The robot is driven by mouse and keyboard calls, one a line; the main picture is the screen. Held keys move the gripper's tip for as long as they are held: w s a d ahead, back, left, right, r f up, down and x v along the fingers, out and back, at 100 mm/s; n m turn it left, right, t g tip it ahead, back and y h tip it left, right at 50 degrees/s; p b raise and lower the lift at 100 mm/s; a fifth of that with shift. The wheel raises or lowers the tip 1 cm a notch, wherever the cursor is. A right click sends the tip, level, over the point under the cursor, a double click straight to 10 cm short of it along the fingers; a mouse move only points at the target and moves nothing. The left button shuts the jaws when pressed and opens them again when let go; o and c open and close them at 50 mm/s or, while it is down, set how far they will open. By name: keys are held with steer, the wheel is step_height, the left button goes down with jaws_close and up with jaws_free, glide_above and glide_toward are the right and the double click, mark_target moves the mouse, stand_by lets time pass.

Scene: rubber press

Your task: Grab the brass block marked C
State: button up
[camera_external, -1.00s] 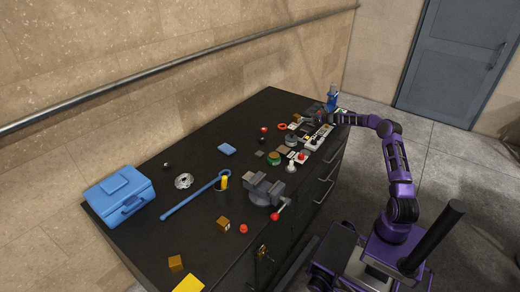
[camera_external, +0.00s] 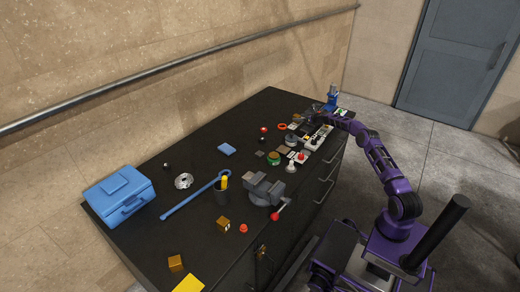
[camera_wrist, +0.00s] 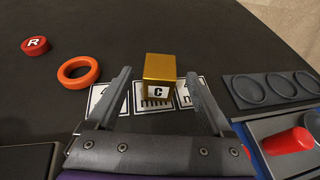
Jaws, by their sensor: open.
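The brass block marked C (camera_wrist: 158,68) stands upright on the dark table in the wrist view, with its white C label facing me. My gripper (camera_wrist: 157,78) is open, with one finger on each side of the block in the picture. The block appears between or just beyond the fingertips; I see no contact. In the external view my gripper (camera_external: 312,115) is at the far right end of the table, small and partly hiding what is there.
In the wrist view, an orange ring (camera_wrist: 79,70) and a red R disc (camera_wrist: 35,46) lie to the left. A dark tray with round recesses (camera_wrist: 268,88) and a red-knobbed device (camera_wrist: 289,140) are close on the right. The table beyond the block is clear.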

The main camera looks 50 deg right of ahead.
steer(key=shift+w, duration=0.1)
steer(key=shift+c, duration=0.2)
jaws_close()
steer(key=shift+r, duration=0.1)
